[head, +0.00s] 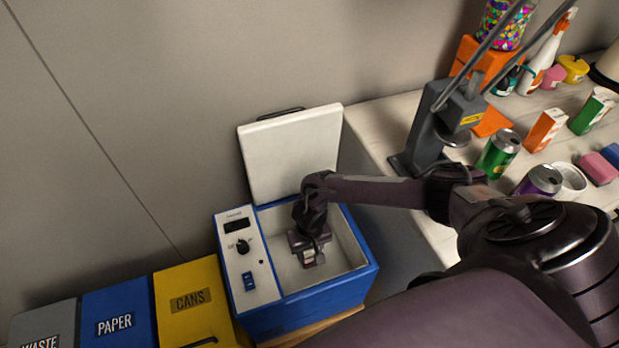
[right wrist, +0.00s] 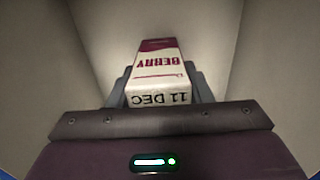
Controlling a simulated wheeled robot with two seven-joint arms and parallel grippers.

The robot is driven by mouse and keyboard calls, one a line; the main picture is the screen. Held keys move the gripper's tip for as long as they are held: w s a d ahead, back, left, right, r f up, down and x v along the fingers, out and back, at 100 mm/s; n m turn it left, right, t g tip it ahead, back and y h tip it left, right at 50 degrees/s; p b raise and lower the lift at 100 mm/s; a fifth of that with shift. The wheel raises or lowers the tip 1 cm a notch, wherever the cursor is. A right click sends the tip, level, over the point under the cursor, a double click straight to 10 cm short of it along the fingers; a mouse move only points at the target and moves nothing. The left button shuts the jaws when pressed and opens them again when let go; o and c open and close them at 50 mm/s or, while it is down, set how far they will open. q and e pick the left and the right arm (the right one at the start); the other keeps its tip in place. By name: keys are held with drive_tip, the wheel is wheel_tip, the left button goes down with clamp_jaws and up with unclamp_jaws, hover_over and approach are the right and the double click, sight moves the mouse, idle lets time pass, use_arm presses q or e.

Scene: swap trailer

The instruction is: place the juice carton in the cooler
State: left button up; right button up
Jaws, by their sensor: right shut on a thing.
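The cooler (head: 366,272) is a blue box with a white lining, its white lid (head: 290,155) raised against the wall. My right gripper (head: 314,258) reaches down inside the cooler's opening. It is shut on the juice carton (head: 309,257), a small white and dark-red carton. In the right wrist view the carton (right wrist: 158,72) reads BERRY and 11 DEC and sits between the fingers (right wrist: 160,88), with pale cooler walls around it. I cannot tell whether the carton touches the cooler floor. My left gripper is not in view.
WASTE, PAPER (head: 115,310) and CANS (head: 190,300) bins stand left of the cooler. A counter on the right holds a grey lever press (head: 430,130), a green can (head: 499,153), a purple can (head: 541,181) and cartons (head: 545,130). The rest of the cooler's inside looks empty.

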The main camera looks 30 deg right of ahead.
drive_tip(key=o, duration=1.1)
drive_tip(key=shift+r, duration=0.55)
wheel_tip(320, 180, up, 11)
drive_tip(key=p, duration=0.2)
drive_tip(key=shift+r+p, duration=0.1)
drive_tip(key=shift+p, duration=0.25)
